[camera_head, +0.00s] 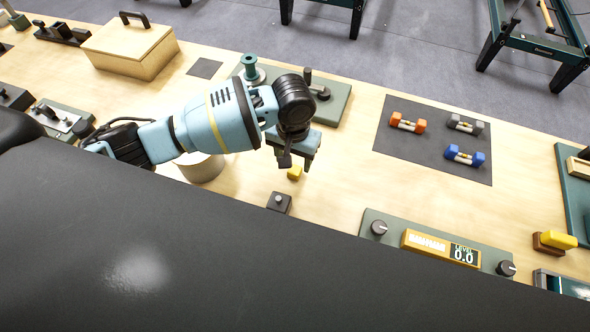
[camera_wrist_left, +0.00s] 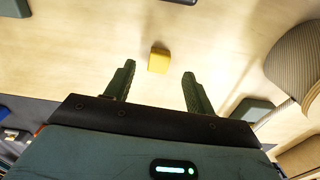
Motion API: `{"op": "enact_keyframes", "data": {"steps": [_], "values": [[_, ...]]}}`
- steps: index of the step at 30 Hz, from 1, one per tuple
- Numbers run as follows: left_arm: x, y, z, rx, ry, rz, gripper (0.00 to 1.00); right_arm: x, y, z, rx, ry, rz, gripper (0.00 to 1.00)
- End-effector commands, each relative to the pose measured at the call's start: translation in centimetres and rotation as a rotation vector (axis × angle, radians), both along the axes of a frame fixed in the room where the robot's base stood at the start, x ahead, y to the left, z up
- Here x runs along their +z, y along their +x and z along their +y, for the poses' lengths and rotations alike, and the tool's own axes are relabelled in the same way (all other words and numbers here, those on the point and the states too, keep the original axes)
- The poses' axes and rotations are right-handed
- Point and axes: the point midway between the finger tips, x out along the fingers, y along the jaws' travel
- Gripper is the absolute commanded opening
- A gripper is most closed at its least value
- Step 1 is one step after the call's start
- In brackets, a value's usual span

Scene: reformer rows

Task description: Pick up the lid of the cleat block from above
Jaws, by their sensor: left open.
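My left gripper (camera_head: 297,164) is open and points down over the wooden bench. A small yellow block (camera_head: 295,172) is below its fingers in the head view. In the left wrist view the yellow block (camera_wrist_left: 159,60) lies beyond and between the open fingers (camera_wrist_left: 159,69), with nothing held. A small dark block with a round knob (camera_head: 279,202) stands nearer the bench's front edge. I cannot tell for sure which piece is the cleat block's lid. My right gripper is not in view.
A pale round container (camera_head: 201,168) stands under my left arm. A grey-green plate (camera_head: 336,101) with posts is behind the gripper. A dark mat (camera_head: 400,158) holds small dumbbells to the right. A level display panel (camera_head: 440,247) is at the front right. Bare wood lies between.

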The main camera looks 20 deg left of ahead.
Motion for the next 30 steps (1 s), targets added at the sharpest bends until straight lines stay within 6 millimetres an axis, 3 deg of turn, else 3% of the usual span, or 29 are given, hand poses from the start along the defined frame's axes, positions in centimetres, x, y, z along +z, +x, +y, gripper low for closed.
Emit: {"op": "enact_keyframes", "data": {"steps": [9,20,30], "values": [[-4.3,0.1,0.0,0.000,0.001,0.003,0.55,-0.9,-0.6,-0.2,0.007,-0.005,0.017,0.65],[-4.9,0.2,0.0,-0.001,0.001,-0.001,0.53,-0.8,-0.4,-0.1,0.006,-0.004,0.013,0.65],[-4.9,0.2,0.0,-0.001,0.001,-0.001,0.09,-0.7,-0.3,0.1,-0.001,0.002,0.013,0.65]]}}
